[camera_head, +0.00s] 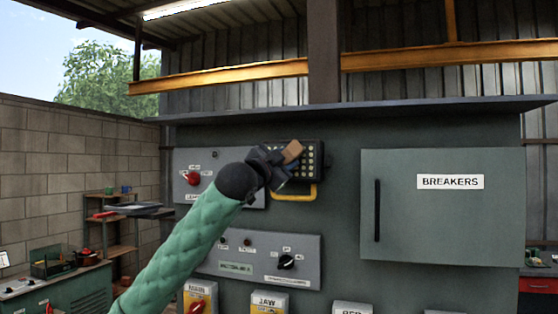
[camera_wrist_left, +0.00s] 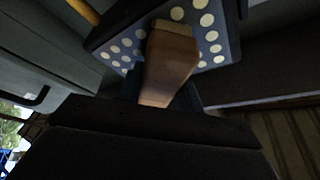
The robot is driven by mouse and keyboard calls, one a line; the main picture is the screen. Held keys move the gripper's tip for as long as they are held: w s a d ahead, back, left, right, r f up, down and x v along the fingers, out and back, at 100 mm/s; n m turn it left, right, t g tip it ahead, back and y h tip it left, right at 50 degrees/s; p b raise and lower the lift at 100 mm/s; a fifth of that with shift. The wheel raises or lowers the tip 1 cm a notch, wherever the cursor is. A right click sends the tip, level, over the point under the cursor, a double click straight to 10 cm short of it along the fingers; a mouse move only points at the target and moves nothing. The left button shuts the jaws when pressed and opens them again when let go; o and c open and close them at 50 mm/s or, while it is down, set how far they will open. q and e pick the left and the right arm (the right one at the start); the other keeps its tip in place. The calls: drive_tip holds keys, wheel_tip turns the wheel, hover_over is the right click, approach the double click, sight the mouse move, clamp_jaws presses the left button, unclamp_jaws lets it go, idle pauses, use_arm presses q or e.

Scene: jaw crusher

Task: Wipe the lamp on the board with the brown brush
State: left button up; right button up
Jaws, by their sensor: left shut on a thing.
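The lamp (camera_head: 312,160) is a dark rectangular panel with rows of pale round lights, mounted on the grey-green board (camera_head: 340,215) with a yellow handle (camera_head: 297,196) below it. My left gripper (camera_head: 283,162) is in front of the lamp's left part and hides some of it. It is shut on the brown brush (camera_head: 293,150). In the left wrist view the brush (camera_wrist_left: 168,62) stands out from the jaws and overlaps the lamp's face (camera_wrist_left: 213,40). I cannot tell whether the brush touches the lamp. My right gripper is not in view.
A breakers cabinet door (camera_head: 440,215) with a long handle is right of the lamp. A panel with a red knob (camera_head: 193,179) is behind my left wrist, and a panel with a black knob (camera_head: 287,262) is below. A shelf (camera_head: 120,245) stands at the left.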

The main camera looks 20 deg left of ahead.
use_arm(q)
drive_tip(key=shift+s+d, duration=0.1)
drive_tip(key=shift+d, duration=2.75)
drive_tip(key=shift+a, duration=0.2)
drive_tip(key=shift+a, duration=3.7)
drive_tip(key=shift+s+a+b, duration=0.1)
drive_tip(key=shift+s+b, duration=0.2)
drive_tip(key=shift+s, duration=2.55)
drive_tip(key=shift+s, duration=0.1)
